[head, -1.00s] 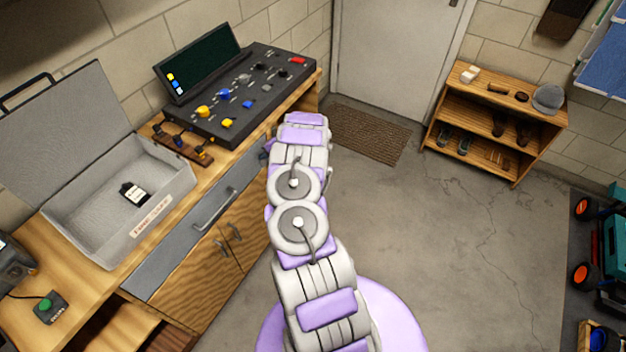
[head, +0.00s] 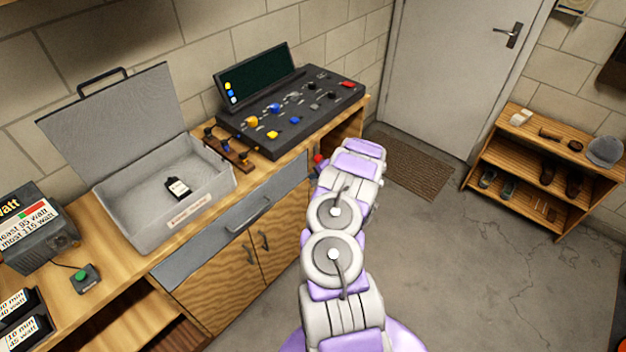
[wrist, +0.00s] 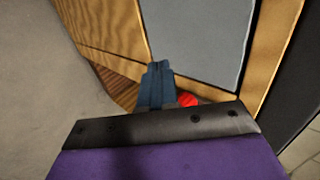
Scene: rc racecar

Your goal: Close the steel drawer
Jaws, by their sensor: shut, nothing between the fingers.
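The steel drawer (head: 215,245) is the grey front panel with a bar handle (head: 248,216), set under the wooden counter top above two wooden doors. In the head view its front looks about level with the cabinet, but I cannot tell if it is fully shut. In the wrist view a grey steel panel (wrist: 200,40) with wood around it lies just beyond my gripper (wrist: 158,68). The blue fingers are together and empty, with tips close to the panel's lower edge; contact is unclear. In the head view my arm mostly hides the gripper, near the drawer's right end.
On the counter are an open grey case (head: 160,195), a black control panel (head: 290,108) and a green button box (head: 85,278). A shoe shelf (head: 545,165) stands right of the door (head: 450,70). The floor (head: 470,270) right of my arm is clear.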

